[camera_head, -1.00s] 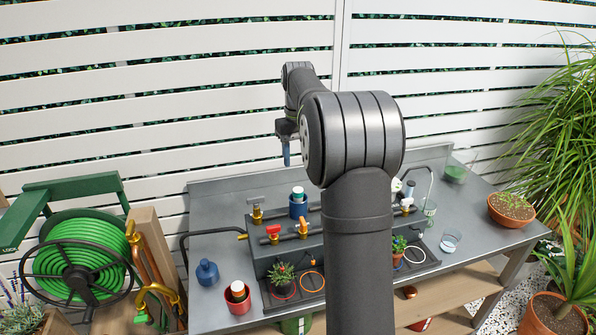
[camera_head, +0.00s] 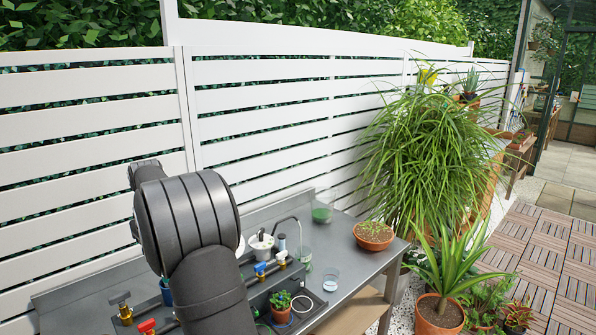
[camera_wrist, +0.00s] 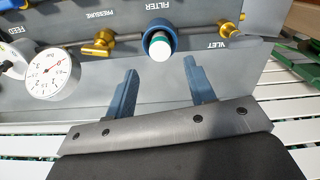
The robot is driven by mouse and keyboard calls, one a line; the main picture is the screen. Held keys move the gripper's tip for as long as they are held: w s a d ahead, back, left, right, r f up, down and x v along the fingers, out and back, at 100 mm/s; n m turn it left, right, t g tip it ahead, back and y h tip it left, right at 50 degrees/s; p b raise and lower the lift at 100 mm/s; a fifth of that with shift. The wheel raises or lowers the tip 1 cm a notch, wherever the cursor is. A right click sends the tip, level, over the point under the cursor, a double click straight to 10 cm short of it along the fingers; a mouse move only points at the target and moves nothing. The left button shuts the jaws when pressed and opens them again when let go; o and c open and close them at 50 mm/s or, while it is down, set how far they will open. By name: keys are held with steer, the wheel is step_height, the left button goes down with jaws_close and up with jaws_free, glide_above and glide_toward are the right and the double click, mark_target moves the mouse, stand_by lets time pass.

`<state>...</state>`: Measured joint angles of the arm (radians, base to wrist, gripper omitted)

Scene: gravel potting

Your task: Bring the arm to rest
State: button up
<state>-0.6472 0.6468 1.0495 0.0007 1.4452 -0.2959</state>
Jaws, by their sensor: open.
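My gripper (camera_wrist: 160,95) shows in the wrist view with its two blue fingers apart and nothing between them. It is above the grey bench, facing the panel (camera_wrist: 85,20) marked FEED, PRESSURE and FILTER. A white and green capped cartridge in a blue holder (camera_wrist: 159,42) lies beyond the fingertips, apart from them. In the head view my arm rises over the grey bench (camera_head: 90,284), and the gripper itself is hidden or out of frame there.
A pressure gauge (camera_wrist: 52,76) and brass valves (camera_wrist: 100,44) line the panel. A white slatted fence (camera_head: 270,105) stands behind.

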step_height(320, 180, down, 7)
steer(key=shift+r, duration=1.9)
